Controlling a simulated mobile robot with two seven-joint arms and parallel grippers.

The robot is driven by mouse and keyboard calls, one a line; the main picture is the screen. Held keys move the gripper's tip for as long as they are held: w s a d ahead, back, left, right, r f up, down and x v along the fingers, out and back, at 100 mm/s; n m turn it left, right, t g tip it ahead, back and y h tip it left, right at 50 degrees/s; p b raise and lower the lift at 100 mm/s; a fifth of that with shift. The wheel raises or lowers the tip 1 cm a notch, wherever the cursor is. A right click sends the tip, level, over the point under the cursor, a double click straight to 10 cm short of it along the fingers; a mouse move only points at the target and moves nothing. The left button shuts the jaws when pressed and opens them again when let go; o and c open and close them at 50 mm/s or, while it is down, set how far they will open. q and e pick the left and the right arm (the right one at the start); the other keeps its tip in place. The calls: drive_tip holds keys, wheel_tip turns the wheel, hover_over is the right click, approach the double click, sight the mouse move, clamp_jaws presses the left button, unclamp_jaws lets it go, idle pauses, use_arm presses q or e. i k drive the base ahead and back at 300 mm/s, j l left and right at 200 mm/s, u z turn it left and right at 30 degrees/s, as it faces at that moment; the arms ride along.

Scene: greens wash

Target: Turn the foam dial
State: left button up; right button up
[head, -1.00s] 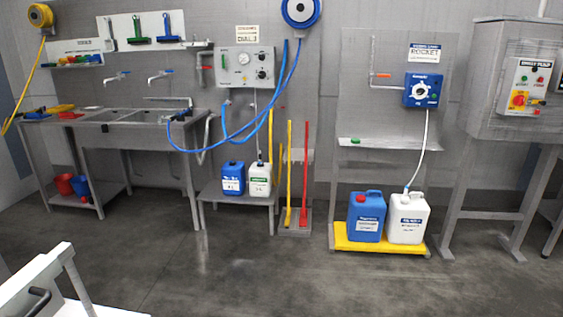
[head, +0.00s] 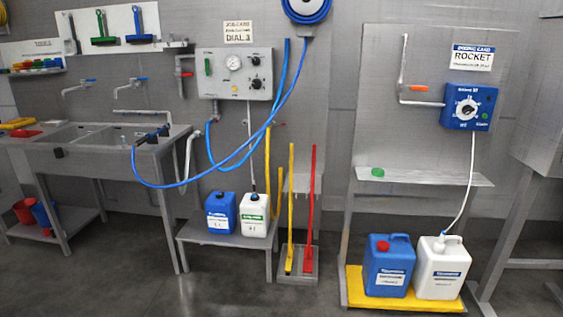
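A grey control panel (head: 236,75) hangs on the wall left of centre. It carries a round gauge (head: 234,63), two black knobs (head: 255,72) on its right side, a green part and a yellow button. A card reading DIAL 3 (head: 238,32) is above it. A blue dosing box (head: 469,108) with a white round dial is on the right board, under a card reading ROCKET (head: 472,57). The pictures do not show which knob is the foam dial. Neither of my grippers is in view.
A steel sink (head: 85,138) stands at left with a blue hose (head: 150,186) looping from it. Canisters (head: 221,213) stand on a low bench under the panel. Yellow and red handles (head: 312,205) stand beside them. The front floor is clear.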

sight(256, 83)
drive_tip(key=i, duration=1.6)
